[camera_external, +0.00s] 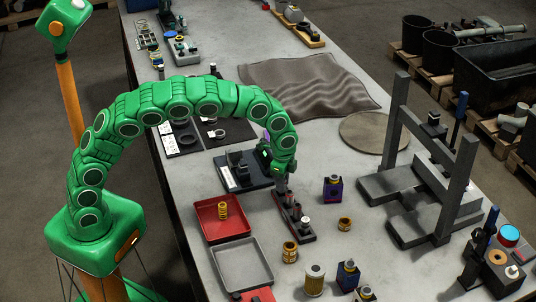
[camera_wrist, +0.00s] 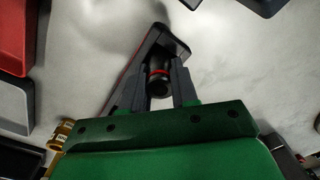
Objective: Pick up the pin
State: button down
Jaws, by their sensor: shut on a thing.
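The pin (camera_wrist: 158,87), a dark cylinder with a red band, is between the two fingers in the wrist view. My gripper (camera_wrist: 159,70) is shut on it. In the external view my gripper (camera_external: 281,186) points down at the far end of a narrow dark rack (camera_external: 308,238). Small upright parts stand along this rack. The rack also shows in the wrist view (camera_wrist: 166,40), behind and left of the fingers. The held pin cannot be told apart clearly in the external view. I cannot tell whether its lower end is still in the rack.
A red tray (camera_external: 236,232) with a brass spring-like part and a grey tray (camera_external: 243,268) lie left of the rack. Brass and dark parts stand in front and to its right. A grey press frame (camera_external: 440,200) stands at right. A wrinkled cloth (camera_external: 310,85) lies behind.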

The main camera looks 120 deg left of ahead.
jog(key=shift+r, duration=0.15)
jog(key=shift+r, duration=0.25)
notch_tip(320, 180, up, 3)
jog(key=shift+f, duration=0.15)
jog(key=s+d+r, duration=0.8)
jog(key=s+r, duration=0.1)
jog(key=s, duration=0.2)
jog(key=shift+s+r, duration=0.25)
